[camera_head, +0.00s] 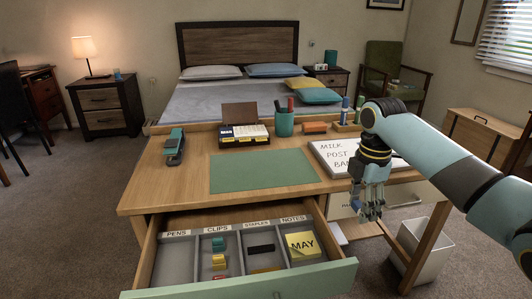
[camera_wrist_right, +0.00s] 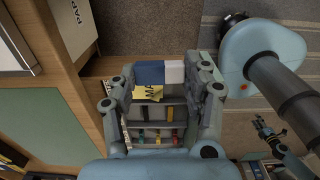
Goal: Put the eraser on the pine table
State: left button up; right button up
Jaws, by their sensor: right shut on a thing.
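My right gripper (camera_head: 368,214) is above the right end of the open drawer, by the front edge of the pale wooden table (camera_head: 160,190). In the right wrist view its fingers (camera_wrist_right: 160,78) are shut on a blue and white block, which looks like the eraser (camera_wrist_right: 150,73). The eraser is above the drawer, apart from the table top; I cannot make it out in the head view. My left gripper (camera_wrist_right: 266,130) appears small at the lower right of the wrist view, too small to judge its jaws.
The green blotter (camera_head: 260,171) lies bare on the table. The open drawer (camera_head: 170,251) has labelled compartments holding clips and yellow notes (camera_head: 303,246).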

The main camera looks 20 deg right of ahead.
jog(key=shift+a, duration=0.1)
jog(key=b, duration=0.2)
send_over(308, 252)
notch_tip(308, 252, down, 7)
jog(key=shift+f, duration=0.1)
notch_tip(308, 252, down, 2)
jog(key=shift+s+f+b, duration=0.1)
jog(key=shift+b, duration=0.45)
jog(key=shift+f+p, duration=0.3)
jog(key=shift+f, duration=0.3)
jog(key=shift+f, duration=0.15)
jog(key=o, duration=0.9)
jog(key=shift+c, duration=0.2)
